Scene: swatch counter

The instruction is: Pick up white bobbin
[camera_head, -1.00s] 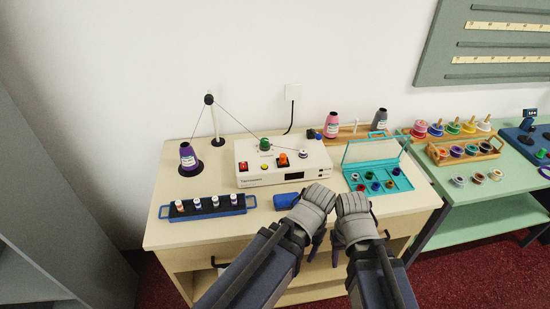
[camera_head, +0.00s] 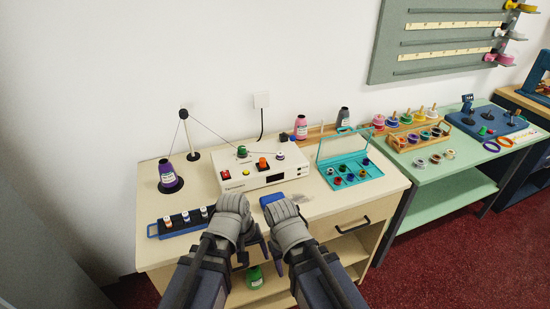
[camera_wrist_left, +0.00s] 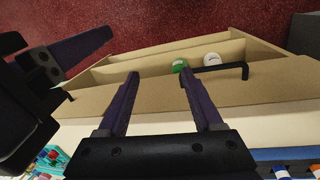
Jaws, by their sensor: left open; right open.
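A white round piece (camera_wrist_left: 212,59), which may be the white bobbin, sits beside a green spool (camera_wrist_left: 180,66) in a wooden drawer (camera_wrist_left: 132,61) in the left wrist view. The green spool also shows below the counter in the head view (camera_head: 255,277); the white piece cannot be made out there. My left gripper (camera_head: 238,262) is open and empty at the counter's front edge; in the left wrist view its fingers (camera_wrist_left: 160,92) point towards the drawer. My right gripper (camera_head: 272,247) is open close beside it, its fingers partly hidden.
On the counter (camera_head: 395,184) stand a white machine (camera_head: 262,179), a blue rack (camera_head: 165,229) with several small spools, a blue block (camera_head: 270,199) and a teal open case (camera_head: 347,184). A purple cone (camera_head: 168,178) stands at left. A green table (camera_head: 470,158) adjoins at right.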

